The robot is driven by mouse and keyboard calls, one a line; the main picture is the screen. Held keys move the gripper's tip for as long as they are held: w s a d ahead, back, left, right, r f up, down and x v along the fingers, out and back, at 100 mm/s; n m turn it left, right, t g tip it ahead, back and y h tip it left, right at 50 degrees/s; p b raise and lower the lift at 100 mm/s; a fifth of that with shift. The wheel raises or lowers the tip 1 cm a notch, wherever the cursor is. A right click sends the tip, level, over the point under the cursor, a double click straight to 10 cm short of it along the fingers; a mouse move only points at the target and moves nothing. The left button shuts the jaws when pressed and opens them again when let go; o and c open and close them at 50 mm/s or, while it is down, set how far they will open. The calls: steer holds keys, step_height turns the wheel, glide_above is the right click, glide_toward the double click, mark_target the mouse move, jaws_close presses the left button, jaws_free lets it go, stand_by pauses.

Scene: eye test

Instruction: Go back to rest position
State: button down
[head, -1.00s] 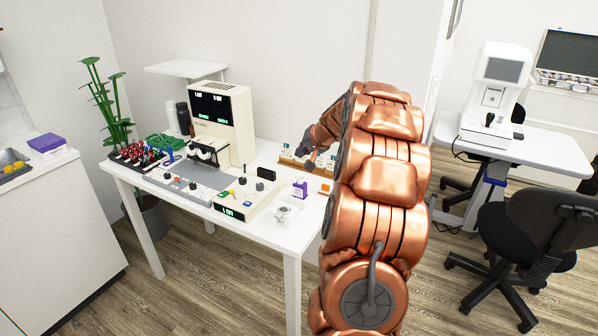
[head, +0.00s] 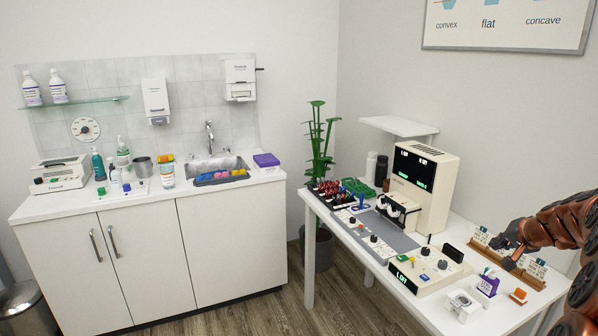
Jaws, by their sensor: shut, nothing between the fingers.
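My gripper (head: 509,254) is at the right of the head view, above the white table's right end. It is shut and empty, in front of the wooden rack of lens cards (head: 522,273). My copper-coloured arm reaches in from the right edge, and most of it is out of the picture. I cannot tell whether the fingertips touch the rack.
The white table (head: 420,310) holds a lens meter (head: 425,185), a control box (head: 428,270), a purple box (head: 488,283) and an orange block (head: 518,296). A counter with a sink (head: 215,165) stands at the left.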

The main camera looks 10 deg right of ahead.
steer(key=s+a+r+n+g+y, duration=0.2)
steer(key=a+n+y, duration=0.1)
steer(key=a, duration=1.6)
steer(key=s+a+n+g+p, duration=0.1)
steer(key=s+a+n+g, duration=0.1)
steer(key=s+a, duration=0.35)
steer(key=s+a+n+g+p, duration=0.1)
steer(key=s+a, duration=0.2)
steer(key=a, duration=0.6)
steer(key=s+a+f+n+g, duration=0.1)
steer(key=s+a+g, duration=0.1)
steer(key=s, duration=0.7)
steer(key=s+a+f+n+g+h, duration=0.1)
steer(key=s+a+g, duration=0.1)
steer(key=s, duration=0.7)
steer(key=s+a+f+n+g+h+p, duration=0.1)
steer(key=s+a, duration=0.3)
steer(key=s, duration=0.6)
steer(key=shift+a+f+n+g, duration=0.25)
steer(key=shift+a+n+g, duration=0.15)
steer(key=shift+n, duration=0.2)
